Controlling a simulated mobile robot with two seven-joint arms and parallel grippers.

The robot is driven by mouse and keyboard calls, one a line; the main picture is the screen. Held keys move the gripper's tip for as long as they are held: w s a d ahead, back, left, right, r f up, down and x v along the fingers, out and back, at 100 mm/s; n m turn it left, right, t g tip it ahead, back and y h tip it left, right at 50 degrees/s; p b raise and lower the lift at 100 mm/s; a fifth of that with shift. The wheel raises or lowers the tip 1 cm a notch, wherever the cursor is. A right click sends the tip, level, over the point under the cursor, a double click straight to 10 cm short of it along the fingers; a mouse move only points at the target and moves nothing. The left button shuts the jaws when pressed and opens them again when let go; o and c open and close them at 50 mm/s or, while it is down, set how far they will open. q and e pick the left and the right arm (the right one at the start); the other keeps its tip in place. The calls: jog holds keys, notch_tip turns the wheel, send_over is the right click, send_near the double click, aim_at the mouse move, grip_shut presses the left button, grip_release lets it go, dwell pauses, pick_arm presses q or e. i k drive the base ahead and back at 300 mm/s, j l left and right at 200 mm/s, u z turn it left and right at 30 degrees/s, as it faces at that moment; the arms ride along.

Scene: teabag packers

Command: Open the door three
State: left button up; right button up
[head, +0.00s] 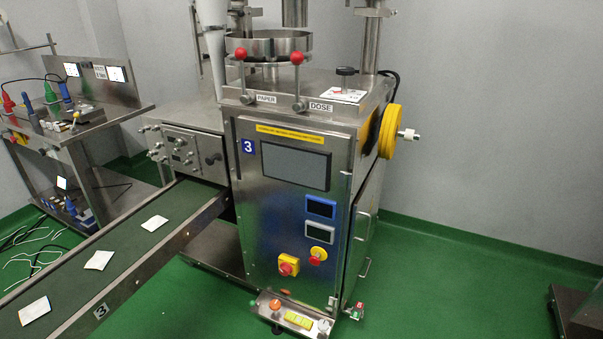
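A steel machine (285,215) carries a blue plate with the number 3 (248,146) at the top left of its front. Its right side has a tall metal door (361,232), seen at a steep angle, with bar handles (366,267) on it. The door looks shut or nearly shut; the angle does not show whether there is a gap. The front has a dark screen (296,167), two small displays, and yellow-and-red knobs (289,265). Neither of my grippers is in view.
A conveyor (112,247) with several white packets runs in from the lower left. A yellow handwheel (389,131) sticks out above the door. A low control box (293,315) juts out at the front foot. Green floor (450,280) right of the machine is clear.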

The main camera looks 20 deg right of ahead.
aim_at(364, 217)
jog(key=z, duration=1.2)
jog(key=i+u, duration=0.3)
jog(key=i, duration=0.15)
jog(key=i+l+u, duration=0.25)
jog(key=i, duration=0.2)
jog(key=i+l+u, duration=0.3)
jog(key=i+j, duration=0.05)
jog(key=i, duration=0.1)
